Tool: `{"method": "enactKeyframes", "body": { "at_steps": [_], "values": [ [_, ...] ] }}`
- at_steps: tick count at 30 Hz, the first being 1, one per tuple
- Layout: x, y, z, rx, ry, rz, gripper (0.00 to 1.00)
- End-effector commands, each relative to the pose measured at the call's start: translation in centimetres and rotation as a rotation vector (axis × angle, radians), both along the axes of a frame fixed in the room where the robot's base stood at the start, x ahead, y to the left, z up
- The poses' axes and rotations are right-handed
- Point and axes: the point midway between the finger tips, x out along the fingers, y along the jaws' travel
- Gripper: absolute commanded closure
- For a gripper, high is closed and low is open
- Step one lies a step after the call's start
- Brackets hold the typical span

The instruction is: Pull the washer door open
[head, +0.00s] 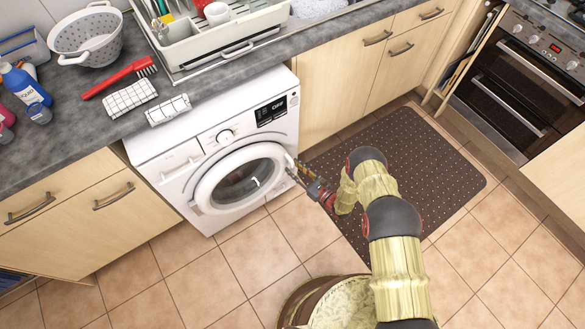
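The white washer (170,140) stands under the counter. Its round door, with a white ring (205,190) and dark glass (238,180), faces the floor area in front. The door looks closed against the washer front; I cannot tell if there is a small gap. My gripper (293,171) is at the right edge of the door ring, with its fingertips pointing left at the rim. The fingers are small here, and I cannot tell whether they touch or grip the rim.
A dark dotted mat (430,150) lies on the tiled floor right of the washer. Wooden cabinets (330,85) flank the washer, and an oven (510,90) is at the right. Tiles in front of the door (225,260) are clear.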

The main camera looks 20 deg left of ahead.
Motion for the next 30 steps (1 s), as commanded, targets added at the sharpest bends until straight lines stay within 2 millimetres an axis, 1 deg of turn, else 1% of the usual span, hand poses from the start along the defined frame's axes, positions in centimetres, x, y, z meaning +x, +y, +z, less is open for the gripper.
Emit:
{"method": "enactKeyframes", "body": {
  "at_steps": [1, 4, 13, 27, 29, 30],
  "values": [
    [0.24, 0.45, -0.08, 0.001, 0.0, 0.001, 0.7],
    [0.49, 0.96, -0.03, 0.001, 0.0, 0.0, 0.7],
    [0.63, 1.12, 0.08, 0.001, 0.0, 0.0, 0.7],
    [0.61, 1.11, 0.07, 0.001, 0.0, 0.0, 0.97],
    [0.61, 1.11, 0.07, 0.001, 0.0, 0.0, 1.0],
    [0.61, 1.11, 0.06, 0.001, 0.0, 0.0, 1.0]
  ]
}}
